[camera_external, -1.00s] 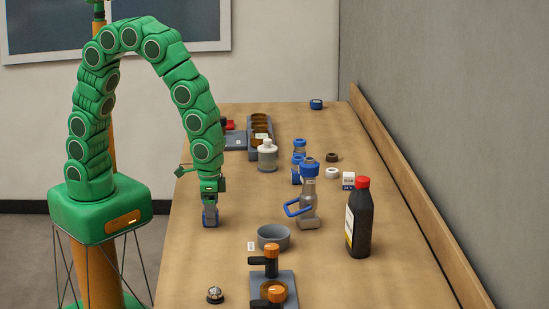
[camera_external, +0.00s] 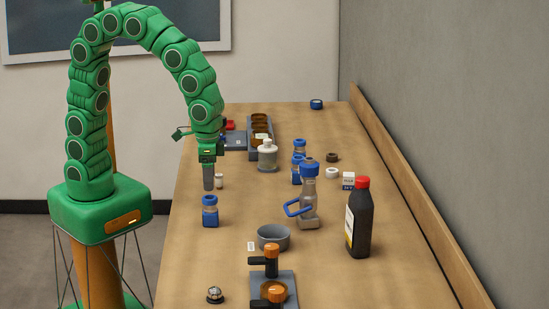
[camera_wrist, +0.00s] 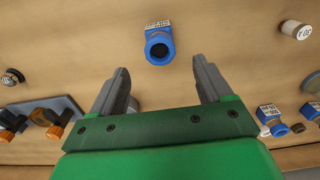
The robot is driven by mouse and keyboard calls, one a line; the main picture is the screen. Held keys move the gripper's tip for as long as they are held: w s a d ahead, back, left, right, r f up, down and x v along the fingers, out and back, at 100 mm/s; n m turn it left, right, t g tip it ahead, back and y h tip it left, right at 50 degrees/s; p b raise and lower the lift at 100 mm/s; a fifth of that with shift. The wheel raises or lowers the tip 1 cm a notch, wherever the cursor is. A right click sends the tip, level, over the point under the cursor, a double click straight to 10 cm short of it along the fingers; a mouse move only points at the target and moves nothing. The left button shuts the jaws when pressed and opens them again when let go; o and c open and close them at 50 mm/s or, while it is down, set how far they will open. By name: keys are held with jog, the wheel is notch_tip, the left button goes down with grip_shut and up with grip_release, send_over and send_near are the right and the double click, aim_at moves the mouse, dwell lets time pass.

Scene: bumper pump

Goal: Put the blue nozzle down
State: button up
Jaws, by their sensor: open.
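The blue nozzle (camera_external: 210,211), a small grey and blue piece, stands upright on the table near its left edge. In the wrist view it shows as a blue ring with a dark opening and a label (camera_wrist: 159,45), beyond my fingertips. My gripper (camera_external: 208,186) is open and empty, above and apart from the nozzle. Its two grey fingers are spread in the wrist view (camera_wrist: 163,76), with no object between their tips.
A grey bowl (camera_external: 273,237), a blue-handled bottle (camera_external: 309,197) and a dark bottle with red cap (camera_external: 360,218) stand to the right. An orange-knobbed fixture (camera_external: 286,283) and a bell (camera_external: 215,294) are in front. Bare table surrounds the nozzle.

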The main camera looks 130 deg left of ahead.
jog(key=s+d+r+m, duration=0.2)
jog(key=s+d, duration=0.3)
jog(key=s, duration=0.4)
jog(key=s+d+r+m+g, duration=0.1)
jog(key=s+d+r+m, duration=0.2)
jog(key=s, duration=0.6)
jog(key=s+d+r+m, duration=0.2)
jog(key=s+d+m, duration=0.2)
jog(key=s, duration=0.5)
jog(key=shift+d+r+g, duration=0.4)
jog(key=shift+d, duration=0.95)
jog(key=shift+s, duration=0.1)
